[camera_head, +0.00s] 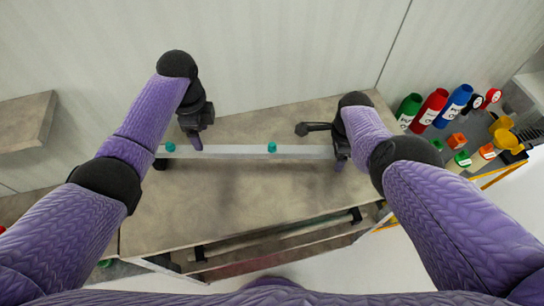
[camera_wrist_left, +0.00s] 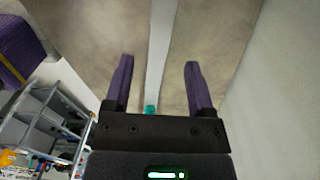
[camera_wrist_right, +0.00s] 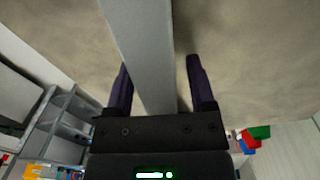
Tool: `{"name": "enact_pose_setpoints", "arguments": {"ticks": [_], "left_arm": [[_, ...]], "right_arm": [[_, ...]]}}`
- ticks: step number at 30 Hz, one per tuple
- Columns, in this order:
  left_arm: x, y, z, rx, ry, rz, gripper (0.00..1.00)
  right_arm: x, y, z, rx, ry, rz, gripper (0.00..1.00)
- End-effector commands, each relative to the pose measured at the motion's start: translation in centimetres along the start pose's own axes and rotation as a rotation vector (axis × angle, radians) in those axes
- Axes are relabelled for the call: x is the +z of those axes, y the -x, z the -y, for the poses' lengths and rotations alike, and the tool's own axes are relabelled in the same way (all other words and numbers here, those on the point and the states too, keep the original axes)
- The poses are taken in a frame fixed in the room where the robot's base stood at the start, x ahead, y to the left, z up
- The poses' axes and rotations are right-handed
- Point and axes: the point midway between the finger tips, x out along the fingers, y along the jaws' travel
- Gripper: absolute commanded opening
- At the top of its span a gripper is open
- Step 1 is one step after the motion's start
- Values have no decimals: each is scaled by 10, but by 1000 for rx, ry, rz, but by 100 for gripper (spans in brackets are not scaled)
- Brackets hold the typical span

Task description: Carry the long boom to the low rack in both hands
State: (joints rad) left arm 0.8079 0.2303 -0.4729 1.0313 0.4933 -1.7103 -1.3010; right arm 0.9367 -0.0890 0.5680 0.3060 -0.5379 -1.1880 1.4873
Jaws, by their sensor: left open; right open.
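The long boom (camera_head: 235,151) is a pale grey bar lying left to right above the brown table, with teal knobs near its left end and middle. My left gripper (camera_head: 195,138) is open near the boom's left end. In the left wrist view the boom (camera_wrist_left: 158,50) runs between its spread fingers (camera_wrist_left: 160,85), with a teal knob near the palm. My right gripper (camera_head: 341,158) is open at the boom's right end. In the right wrist view the boom (camera_wrist_right: 145,55) passes between its fingers (camera_wrist_right: 160,85). What looks like the low rack (camera_head: 285,240) sits below the table's front edge, with dark brackets.
Green, red and blue bottles (camera_head: 432,108) and small coloured parts stand on a surface at the right. A pale wall rises behind the table (camera_head: 240,205). A brown block-like surface (camera_head: 22,120) is at the far left. The table's front half is clear.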

Motion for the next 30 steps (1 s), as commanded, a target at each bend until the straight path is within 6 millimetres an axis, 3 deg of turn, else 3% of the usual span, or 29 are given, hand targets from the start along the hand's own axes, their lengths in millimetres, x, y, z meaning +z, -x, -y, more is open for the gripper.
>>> {"name": "enact_pose_setpoints", "arguments": {"ticks": [3,6,14,17,24,30], "left_arm": [[0,24,1,-4,-1,1,70],[0,35,0,-1,-1,0,70],[0,38,0,0,-1,0,70],[0,38,0,0,-1,0,70],[0,38,0,0,-1,0,70],[0,38,0,0,-1,0,70]], "right_arm": [[0,0,0,0,0,0,71],[0,0,0,0,0,0,71],[0,17,3,-3,0,-5,71],[1,32,0,-3,-2,2,71],[0,98,1,-4,0,1,71],[0,119,0,0,0,1,71]]}}
